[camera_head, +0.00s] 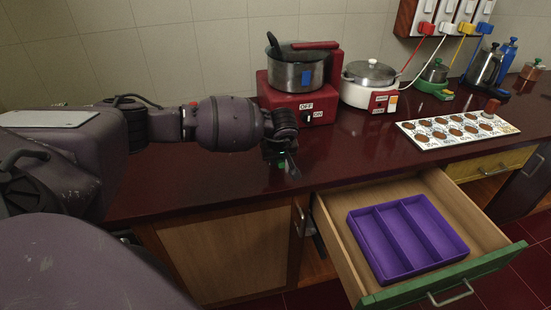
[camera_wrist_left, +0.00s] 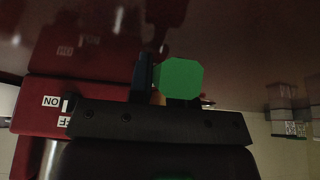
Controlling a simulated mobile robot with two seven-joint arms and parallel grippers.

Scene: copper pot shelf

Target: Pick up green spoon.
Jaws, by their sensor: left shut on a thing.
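The green spoon shows in the left wrist view only as a flat green, eight-sided end (camera_wrist_left: 182,80) between the dark fingers. My left gripper (camera_head: 287,164) is over the dark red counter, in front of the red stove, with its fingers pointing to the right and downward. It is shut on the green spoon. In the head view only a small bit of green shows at the gripper, and the rest of the spoon is hidden or too small to tell. In the left wrist view the gripper (camera_wrist_left: 160,85) partly hides behind the green end. My right gripper is not in view.
An open drawer (camera_head: 335,240) holds an empty purple tray (camera_head: 459,243) with three compartments. A steel pot (camera_head: 293,76) stands on the red stove (camera_head: 270,97). A white cooker (camera_head: 367,96) and a white board (camera_head: 421,139) with brown discs stand to the right. The counter's front middle is clear.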

